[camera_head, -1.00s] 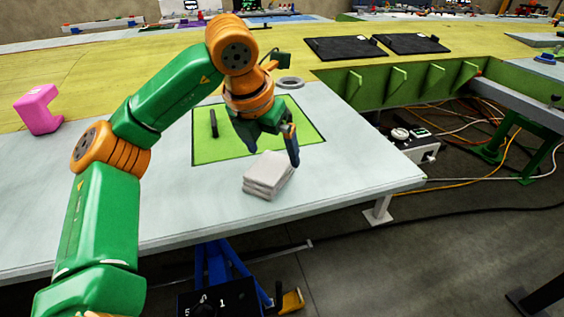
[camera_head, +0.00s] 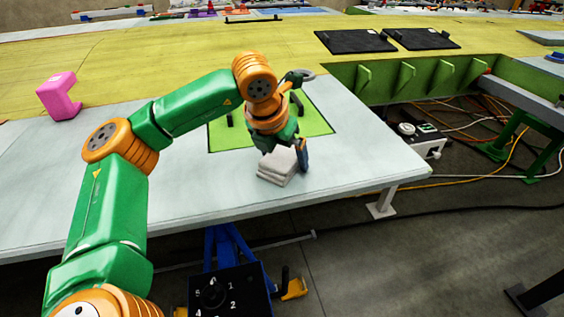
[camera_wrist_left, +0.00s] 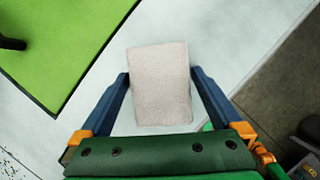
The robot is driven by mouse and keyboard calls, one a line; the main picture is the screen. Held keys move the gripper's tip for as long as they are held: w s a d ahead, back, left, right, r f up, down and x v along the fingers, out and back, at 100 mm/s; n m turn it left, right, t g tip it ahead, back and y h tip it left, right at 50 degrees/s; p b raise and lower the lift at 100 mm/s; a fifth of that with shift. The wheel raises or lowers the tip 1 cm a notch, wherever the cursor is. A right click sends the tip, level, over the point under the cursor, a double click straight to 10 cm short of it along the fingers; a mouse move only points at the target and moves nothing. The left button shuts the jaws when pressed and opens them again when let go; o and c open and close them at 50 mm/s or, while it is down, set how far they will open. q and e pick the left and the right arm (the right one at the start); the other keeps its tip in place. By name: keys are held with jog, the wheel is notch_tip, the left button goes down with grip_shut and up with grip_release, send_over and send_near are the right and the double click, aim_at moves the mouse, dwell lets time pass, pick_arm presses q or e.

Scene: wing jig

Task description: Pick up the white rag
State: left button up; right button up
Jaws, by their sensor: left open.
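The white rag (camera_head: 279,167) is a folded, layered stack lying on the pale table near its front edge, just below the green mat. In the left wrist view the rag (camera_wrist_left: 160,85) lies between the two blue fingers. My left gripper (camera_head: 287,160) is over the rag, with one finger beside its right side in the head view. The left gripper (camera_wrist_left: 160,82) is open, with small gaps between its fingers and the rag's sides. The upper part of the rag is partly hidden by the gripper in the head view. My right gripper is not in view.
The green mat (camera_head: 316,122) lies behind the rag, with dark tools and a grey ring (camera_head: 304,75) near it. A pink block (camera_head: 60,96) stands at the left. Black pads (camera_head: 355,41) lie further back. The table's front edge is close to the rag.

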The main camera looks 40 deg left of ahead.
aim_at(287, 151)
pick_arm(q)
jog(key=c, duration=1.3)
jog(key=shift+r+p, duration=0.35)
jog(key=shift+p, duration=0.1)
notch_tip(287, 151, up, 2)
jog(key=shift+w+r+b, duration=0.1)
jog(key=shift+r+b, duration=0.05)
jog(key=shift+b, duration=0.8)
jog(key=s+d+r, duration=0.1)
jog(key=r, duration=0.1)
jog(key=s+d+r, duration=0.1)
jog(key=s+r, duration=0.1)
jog(key=s+d+r, duration=0.1)
jog(key=r, duration=0.2)
jog(key=shift+s+r, duration=0.1)
jog(key=shift+s, duration=0.3)
jog(key=s+d+r, duration=0.1)
jog(key=s, duration=0.1)
jog(key=s+d+r, duration=0.1)
jog(key=s+d, duration=0.1)
jog(key=s+d+r, duration=0.1)
jog(key=s, duration=0.2)
jog(key=shift+s+d+r, duration=0.1)
jog(key=shift+d, duration=0.1)
